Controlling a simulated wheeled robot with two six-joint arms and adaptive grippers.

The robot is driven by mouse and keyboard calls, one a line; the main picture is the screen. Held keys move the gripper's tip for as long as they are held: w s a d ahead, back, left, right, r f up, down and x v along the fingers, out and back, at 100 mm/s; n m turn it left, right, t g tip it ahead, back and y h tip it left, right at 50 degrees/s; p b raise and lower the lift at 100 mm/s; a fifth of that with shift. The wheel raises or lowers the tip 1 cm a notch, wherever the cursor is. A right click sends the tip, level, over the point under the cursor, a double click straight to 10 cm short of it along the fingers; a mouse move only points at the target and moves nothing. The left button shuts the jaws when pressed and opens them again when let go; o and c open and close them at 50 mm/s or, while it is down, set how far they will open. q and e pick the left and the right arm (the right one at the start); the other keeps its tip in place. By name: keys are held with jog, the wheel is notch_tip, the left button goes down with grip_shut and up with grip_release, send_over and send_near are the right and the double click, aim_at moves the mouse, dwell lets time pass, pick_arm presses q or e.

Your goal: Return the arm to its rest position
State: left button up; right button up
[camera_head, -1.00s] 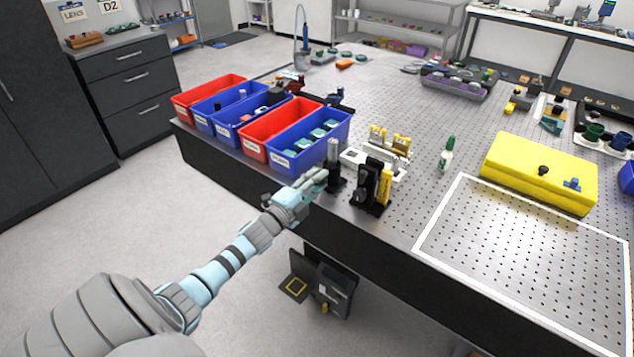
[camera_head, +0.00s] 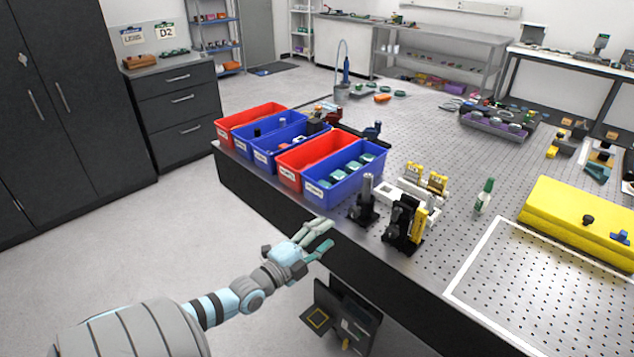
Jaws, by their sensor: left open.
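My left gripper (camera_head: 318,241) is open and empty. It hangs in front of the near edge of the perforated optical table (camera_head: 450,190), with its arm coming in from the lower left. A black post mount with a grey post (camera_head: 366,196) stands upright on the table near the edge, right of the gripper and apart from it. A black and yellow optic mount (camera_head: 405,222) stands just right of that post. My right gripper is not in view.
Red and blue bins (camera_head: 346,172) line the table's left edge. A yellow box (camera_head: 575,222) sits at the right beside a white-outlined area (camera_head: 540,290). A dark box (camera_head: 343,318) is below the table. Floor at left is clear.

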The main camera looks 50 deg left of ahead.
pick_arm(q)
jog(key=shift+s, duration=1.05)
jog(key=s+a+f+n+g+y, duration=0.1)
jog(key=s+a+f+n+g, duration=0.15)
jog(key=f, duration=0.45)
jog(key=s+a+f+n+g, duration=0.15)
jog(key=s+f+n, duration=0.25)
jog(key=f, duration=0.4)
jog(key=s+a+f+n+g+y, duration=0.1)
jog(key=s+f+n+g, duration=0.2)
jog(key=f, duration=0.4)
jog(key=s+d+f+n+g, duration=0.35)
jog(key=s+f+g, duration=0.25)
jog(key=s+f, duration=0.8)
jog(key=s+d+f+n+g, duration=0.1)
jog(key=s+d+f+g, duration=0.1)
jog(key=s+d+f, duration=0.2)
jog(key=s+d+f+n+g+h, duration=0.1)
jog(key=s+d+f, duration=0.3)
jog(key=s+d, duration=0.5)
jog(key=d+g, duration=0.1)
jog(key=d, duration=0.2)
jog(key=shift+s+d+h, duration=0.25)
jog(key=shift+d+h, duration=0.05)
jog(key=shift+d, duration=0.1)
